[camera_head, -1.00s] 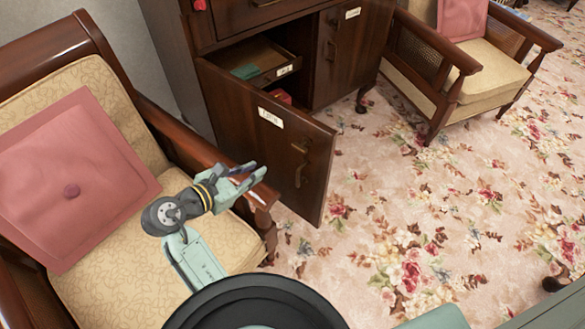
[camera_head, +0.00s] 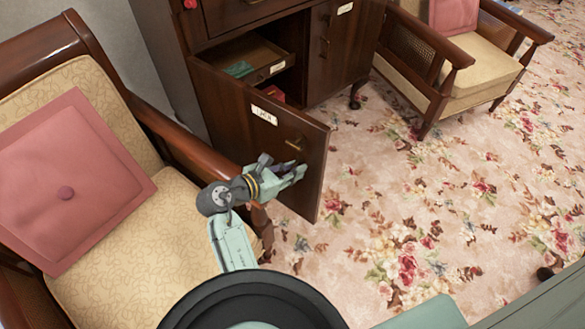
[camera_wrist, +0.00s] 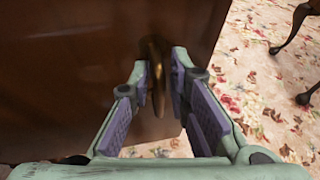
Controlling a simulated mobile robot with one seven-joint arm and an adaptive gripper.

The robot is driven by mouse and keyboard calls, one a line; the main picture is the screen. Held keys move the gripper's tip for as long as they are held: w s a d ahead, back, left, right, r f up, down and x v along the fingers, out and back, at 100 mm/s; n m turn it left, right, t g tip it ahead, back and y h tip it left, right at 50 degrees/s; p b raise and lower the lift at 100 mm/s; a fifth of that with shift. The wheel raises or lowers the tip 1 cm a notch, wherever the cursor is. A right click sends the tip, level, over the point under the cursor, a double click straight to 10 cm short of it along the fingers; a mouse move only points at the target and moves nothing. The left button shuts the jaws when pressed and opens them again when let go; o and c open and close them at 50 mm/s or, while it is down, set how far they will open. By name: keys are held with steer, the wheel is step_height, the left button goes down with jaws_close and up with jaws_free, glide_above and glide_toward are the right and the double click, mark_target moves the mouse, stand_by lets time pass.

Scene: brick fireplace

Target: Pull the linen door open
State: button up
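A dark wooden cabinet door (camera_head: 250,125) with a white label stands swung partly open; I cannot read the label clearly. It carries a brass fitting (camera_head: 295,143), and the door's lower part is partly hidden by my gripper (camera_head: 292,173). In the wrist view the door (camera_wrist: 75,70) fills the left side. A brass handle (camera_wrist: 157,75) lies between the two fingertips of my gripper (camera_wrist: 160,68). The fingers are apart, with the handle close to the left one; I cannot tell whether they touch.
An armchair (camera_head: 150,230) with a pink cushion (camera_head: 70,180) is at the left, its wooden arm close to my arm. The opening behind the door shows a drawer (camera_head: 245,65). A second labelled door (camera_head: 340,50) and another armchair (camera_head: 455,70) are beyond. Flowered carpet (camera_head: 410,200) is clear at right.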

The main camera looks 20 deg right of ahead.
steer(key=shift+c, duration=0.4)
jaws_close()
stand_by(0.4)
